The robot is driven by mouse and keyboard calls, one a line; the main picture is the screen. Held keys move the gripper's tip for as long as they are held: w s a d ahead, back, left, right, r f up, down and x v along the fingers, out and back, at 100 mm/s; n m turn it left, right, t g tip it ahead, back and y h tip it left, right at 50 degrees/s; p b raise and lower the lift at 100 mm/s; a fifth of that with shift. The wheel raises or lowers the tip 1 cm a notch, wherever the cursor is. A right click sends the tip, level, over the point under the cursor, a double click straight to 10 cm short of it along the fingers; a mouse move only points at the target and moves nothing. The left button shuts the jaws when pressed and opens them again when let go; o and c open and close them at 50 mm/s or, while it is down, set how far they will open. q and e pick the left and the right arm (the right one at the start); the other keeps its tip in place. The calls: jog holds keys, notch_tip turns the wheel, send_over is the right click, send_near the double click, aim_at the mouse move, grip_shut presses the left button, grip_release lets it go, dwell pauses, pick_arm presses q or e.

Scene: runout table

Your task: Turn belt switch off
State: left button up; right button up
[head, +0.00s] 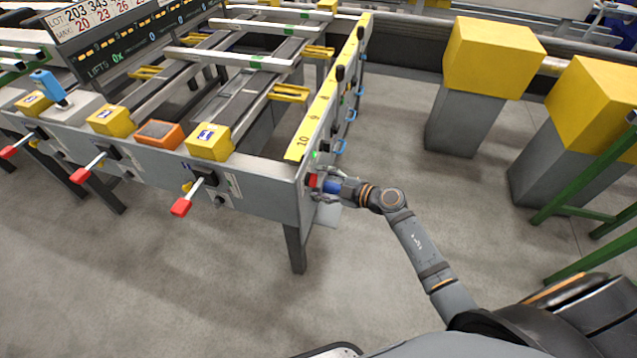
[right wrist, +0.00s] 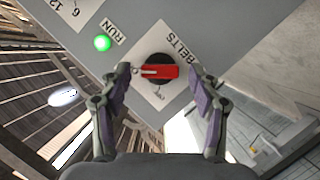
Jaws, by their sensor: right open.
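The belt switch (right wrist: 160,72) is a red rotary handle on a black round base, on a white plate marked BELTS. In the right wrist view its handle lies roughly level across the picture. In the head view the red switch (head: 312,181) shows at the end face of the runout table (head: 265,172). My right gripper (right wrist: 168,80) is open, with its two fingers on either side of the switch and apart from it. In the head view my right gripper (head: 325,186) is close to that face. My left gripper is not in view.
A green lamp marked RUN (right wrist: 102,43) is lit beside the switch. Red-tipped levers (head: 181,206) stick out along the table's front. Yellow-topped grey blocks (head: 492,55) and a green frame (head: 590,205) stand to the right. The floor between is clear.

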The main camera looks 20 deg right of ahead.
jog(key=shift+w+a+f, duration=0.15)
jog(key=shift+w+a, duration=0.1)
jog(key=shift+w, duration=0.1)
jog(key=c, duration=1.2)
jog(key=shift+o, duration=0.2)
